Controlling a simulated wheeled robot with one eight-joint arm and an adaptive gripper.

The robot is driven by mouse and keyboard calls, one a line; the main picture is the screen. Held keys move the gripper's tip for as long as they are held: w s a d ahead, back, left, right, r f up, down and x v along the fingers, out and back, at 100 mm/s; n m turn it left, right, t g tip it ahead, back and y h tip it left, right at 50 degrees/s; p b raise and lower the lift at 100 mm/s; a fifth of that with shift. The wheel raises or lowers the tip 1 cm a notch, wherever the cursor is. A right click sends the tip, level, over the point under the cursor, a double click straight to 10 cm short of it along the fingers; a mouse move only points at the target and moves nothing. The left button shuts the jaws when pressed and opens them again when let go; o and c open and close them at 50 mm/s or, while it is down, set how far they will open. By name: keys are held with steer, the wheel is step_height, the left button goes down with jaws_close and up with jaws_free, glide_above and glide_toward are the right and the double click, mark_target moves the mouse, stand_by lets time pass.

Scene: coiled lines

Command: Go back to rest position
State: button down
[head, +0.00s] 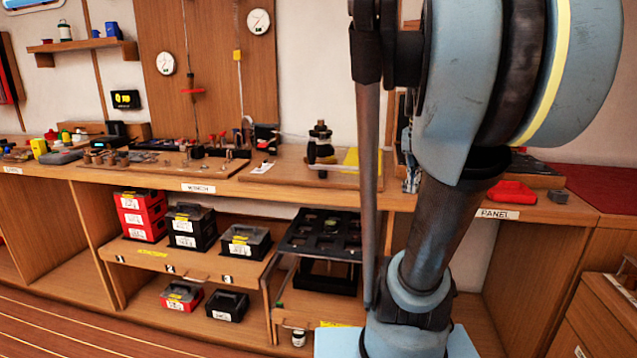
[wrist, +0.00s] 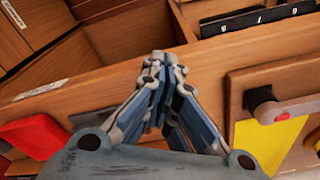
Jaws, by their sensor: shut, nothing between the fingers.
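My gripper (wrist: 158,68) is in the middle of the wrist view. Its two blue-grey fingers meet at the tips, and nothing is between them. It points over the edge of the wooden workbench (wrist: 90,92), apart from the objects around it. In the head view my large blue-grey arm fills the right half and hides most of the gripper and part of the bench.
A red tray (wrist: 36,136) lies at left. Below the bench (head: 225,187) are several toolboxes and a black rack (head: 318,232).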

steer(key=s+a+f+n, duration=0.4)
steer(key=s+f, duration=0.1)
steer(key=f, duration=0.4)
steer(key=s+a+f+n+t, duration=0.1)
steer(key=s+a+f+n, duration=0.3)
steer(key=f, duration=0.5)
steer(key=s, duration=0.2)
steer(key=shift+s, duration=0.3)
steer(key=shift+w+f, duration=0.2)
steer(key=shift+w, duration=0.2)
steer(key=shift+d, duration=0.1)
